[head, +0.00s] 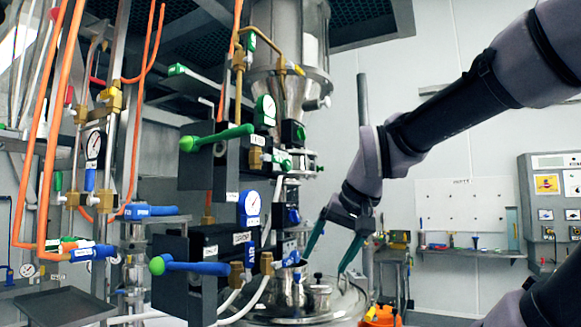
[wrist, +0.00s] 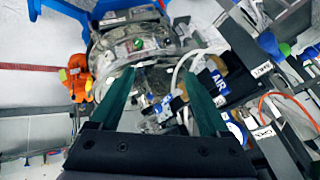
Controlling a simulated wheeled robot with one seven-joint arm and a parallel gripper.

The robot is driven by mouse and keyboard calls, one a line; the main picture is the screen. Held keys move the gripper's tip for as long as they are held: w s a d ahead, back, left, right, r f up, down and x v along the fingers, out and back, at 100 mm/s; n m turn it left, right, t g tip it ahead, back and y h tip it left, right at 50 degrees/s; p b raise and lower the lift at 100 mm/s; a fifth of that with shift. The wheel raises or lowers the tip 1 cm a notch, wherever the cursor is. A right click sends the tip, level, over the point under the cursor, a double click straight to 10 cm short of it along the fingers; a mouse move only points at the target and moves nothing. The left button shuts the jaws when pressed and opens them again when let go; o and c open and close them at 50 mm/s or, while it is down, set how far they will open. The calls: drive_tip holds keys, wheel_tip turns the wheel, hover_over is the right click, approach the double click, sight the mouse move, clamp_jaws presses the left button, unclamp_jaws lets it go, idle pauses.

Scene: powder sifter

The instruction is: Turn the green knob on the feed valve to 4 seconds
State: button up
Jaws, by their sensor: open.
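A green lever with a round green end knob (head: 188,144) sticks out from the upper black valve box (head: 206,165) in the head view. Below it, a blue lever ends in a green ball (head: 157,265) on the lower black box (head: 212,240). I cannot tell which one is the feed valve's knob, and no seconds scale is readable. My gripper (head: 326,262) is open and empty, pointing down to the right of both boxes, apart from both knobs. In the wrist view, its teal fingers (wrist: 157,75) are spread above the vessel, and a small green knob (wrist: 139,43) shows beyond them.
A steel vessel lid (head: 335,300) with fittings lies below my gripper. Pressure gauges (head: 252,203), white hoses (head: 245,302) and orange pipes (head: 62,110) crowd the left. An orange object (wrist: 77,78) stands beside the vessel. Free room lies right of the vessel, before the back wall (head: 440,130).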

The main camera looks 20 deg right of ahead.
drive_tip(key=w+a+r+m+y, duration=0.2)
drive_tip(key=w+r+m+y, duration=0.2)
drive_tip(key=w+m, duration=0.15)
drive_tip(key=m+t+y, duration=0.6)
drive_tip(key=m+y, duration=0.1)
drive_tip(key=m, duration=0.2)
approach(289, 164)
drive_tip(key=x, duration=0.9)
clamp_jaws()
